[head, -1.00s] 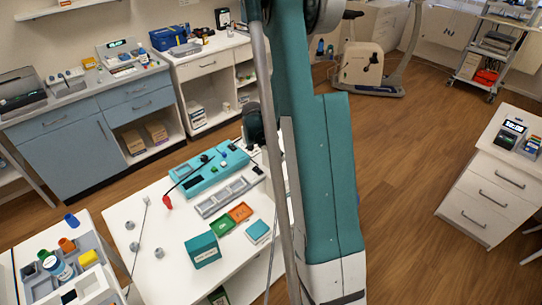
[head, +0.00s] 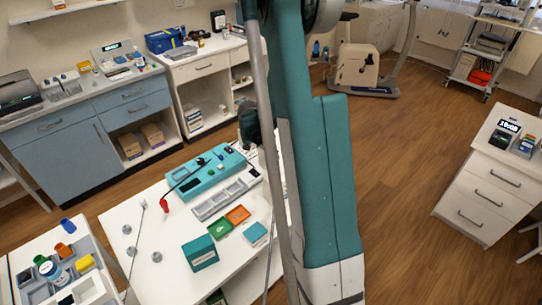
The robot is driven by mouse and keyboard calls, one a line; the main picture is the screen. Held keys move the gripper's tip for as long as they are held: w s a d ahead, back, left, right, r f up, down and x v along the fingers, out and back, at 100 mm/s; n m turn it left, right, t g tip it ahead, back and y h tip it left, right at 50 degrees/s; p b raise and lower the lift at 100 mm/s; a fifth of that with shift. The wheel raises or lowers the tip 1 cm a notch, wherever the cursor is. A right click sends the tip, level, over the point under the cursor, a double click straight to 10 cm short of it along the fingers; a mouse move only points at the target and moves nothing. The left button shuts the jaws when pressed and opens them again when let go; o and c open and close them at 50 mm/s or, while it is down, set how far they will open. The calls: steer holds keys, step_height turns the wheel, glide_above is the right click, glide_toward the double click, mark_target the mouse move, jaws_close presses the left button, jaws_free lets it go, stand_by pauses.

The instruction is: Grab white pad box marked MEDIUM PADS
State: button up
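No label reading MEDIUM PADS can be read in the head view. A small white box with a teal top (head: 256,233) lies on the white table (head: 178,285), just left of my arm. A larger teal box (head: 200,253) stands to its left, its lettering too small to read. I cannot tell which of these, if either, is the pad box. My teal arm runs down the middle of the view and hides part of the table's right side. My gripper is not visible.
Green (head: 220,229) and orange (head: 238,214) trays, a grey compartment tray (head: 220,198) and a teal panel (head: 205,172) are on the table. A grey caddy (head: 92,287) with bottles is at lower left. Wooden floor (head: 400,190) lies open to the right.

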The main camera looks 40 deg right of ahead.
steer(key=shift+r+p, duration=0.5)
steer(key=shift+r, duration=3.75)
